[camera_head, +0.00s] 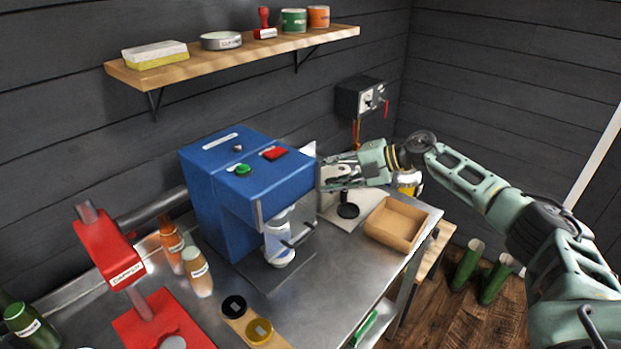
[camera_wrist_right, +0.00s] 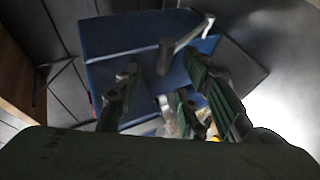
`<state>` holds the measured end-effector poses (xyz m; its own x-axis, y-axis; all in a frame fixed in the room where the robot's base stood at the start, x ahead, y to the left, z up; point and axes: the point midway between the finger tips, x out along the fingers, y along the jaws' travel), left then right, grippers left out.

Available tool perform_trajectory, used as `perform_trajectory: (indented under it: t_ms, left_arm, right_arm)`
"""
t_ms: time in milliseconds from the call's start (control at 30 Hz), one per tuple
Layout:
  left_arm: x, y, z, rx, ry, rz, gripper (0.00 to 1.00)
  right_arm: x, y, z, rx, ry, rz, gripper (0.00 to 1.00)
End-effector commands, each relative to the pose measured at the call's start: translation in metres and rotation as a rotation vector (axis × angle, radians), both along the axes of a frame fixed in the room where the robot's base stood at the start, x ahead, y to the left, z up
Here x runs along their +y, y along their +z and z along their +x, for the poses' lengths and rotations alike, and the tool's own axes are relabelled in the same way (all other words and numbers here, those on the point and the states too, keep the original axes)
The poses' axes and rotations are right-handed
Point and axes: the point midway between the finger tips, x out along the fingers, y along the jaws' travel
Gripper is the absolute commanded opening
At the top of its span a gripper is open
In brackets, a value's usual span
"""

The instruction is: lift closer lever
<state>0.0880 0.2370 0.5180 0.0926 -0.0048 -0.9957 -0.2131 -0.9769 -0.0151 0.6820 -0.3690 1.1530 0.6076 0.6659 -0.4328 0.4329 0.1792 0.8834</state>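A blue machine (camera_head: 225,200) stands on the steel bench, with a green button and a red button on top. A grey bar hangs at its front edge, and a dark lever-like handle (camera_head: 299,237) sticks out beside a clear cylinder below. I cannot tell for sure which part is the closer lever. My right gripper (camera_head: 324,172) is just right of the blue machine, pointing left. In the right wrist view the right gripper's fingers (camera_wrist_right: 165,100) are spread, with the blue surface and a grey handle-shaped bar (camera_wrist_right: 186,45) beyond them. My left gripper is not in view.
A red press (camera_head: 108,250), bottles (camera_head: 197,272) and a wooden holder with two discs (camera_head: 247,322) stand at left and front. A cardboard tray (camera_head: 396,224) sits at right, near a pale stand with a black disc (camera_head: 348,210). A shelf (camera_head: 240,52) hangs above.

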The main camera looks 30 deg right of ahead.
Motion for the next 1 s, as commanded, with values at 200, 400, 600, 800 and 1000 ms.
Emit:
perform_trajectory:
  t_ms: [200,400,600,800,1000]
  left_arm:
    - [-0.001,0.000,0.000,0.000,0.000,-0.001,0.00]
    - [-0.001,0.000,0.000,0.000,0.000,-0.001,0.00]
    - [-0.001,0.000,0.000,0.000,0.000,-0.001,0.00]
    - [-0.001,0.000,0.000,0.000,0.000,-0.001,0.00]
    - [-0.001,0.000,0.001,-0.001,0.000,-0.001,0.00]
  right_arm:
    - [-0.027,0.014,-0.022,0.001,-0.004,-0.003,0.36]
    - [-0.035,0.020,-0.029,0.000,-0.004,-0.001,0.36]
    - [-0.036,0.020,-0.029,0.000,-0.004,-0.001,0.36]
    - [-0.036,0.019,-0.029,0.000,-0.005,-0.002,0.36]
    - [-0.036,0.019,-0.029,0.000,-0.006,-0.003,0.36]
